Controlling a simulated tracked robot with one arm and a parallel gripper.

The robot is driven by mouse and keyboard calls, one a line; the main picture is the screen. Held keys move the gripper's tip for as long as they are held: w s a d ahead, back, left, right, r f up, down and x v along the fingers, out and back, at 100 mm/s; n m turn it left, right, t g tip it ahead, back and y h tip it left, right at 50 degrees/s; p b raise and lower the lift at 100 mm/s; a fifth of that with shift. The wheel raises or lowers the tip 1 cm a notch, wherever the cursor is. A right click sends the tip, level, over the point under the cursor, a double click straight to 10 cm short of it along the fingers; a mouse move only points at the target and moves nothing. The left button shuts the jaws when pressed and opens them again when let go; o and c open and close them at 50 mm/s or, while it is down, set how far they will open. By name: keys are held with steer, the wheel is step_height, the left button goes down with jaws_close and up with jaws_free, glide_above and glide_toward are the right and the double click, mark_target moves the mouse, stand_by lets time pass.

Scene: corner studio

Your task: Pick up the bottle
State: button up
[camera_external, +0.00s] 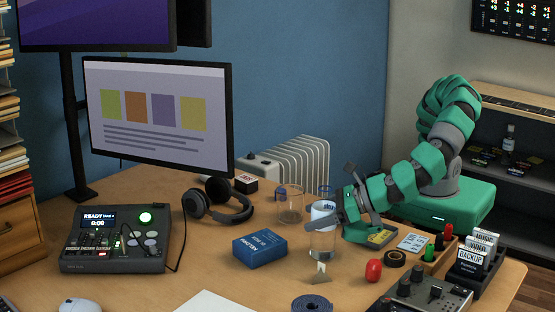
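A clear bottle (321,243) with a blue band near its top stands upright on the desk, right of the middle. My gripper (343,198) is at the right side of the bottle's upper part, reaching in from the right. Its two dark fingers are spread apart, one raised above the other. Another small bottle (509,138) stands on the shelf at the back right.
A clear glass (289,206) stands just left of the bottle. Headphones (216,201) and a monitor (158,118) are at left.

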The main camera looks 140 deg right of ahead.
steer(key=c, duration=1)
steer(key=shift+r, duration=0.15)
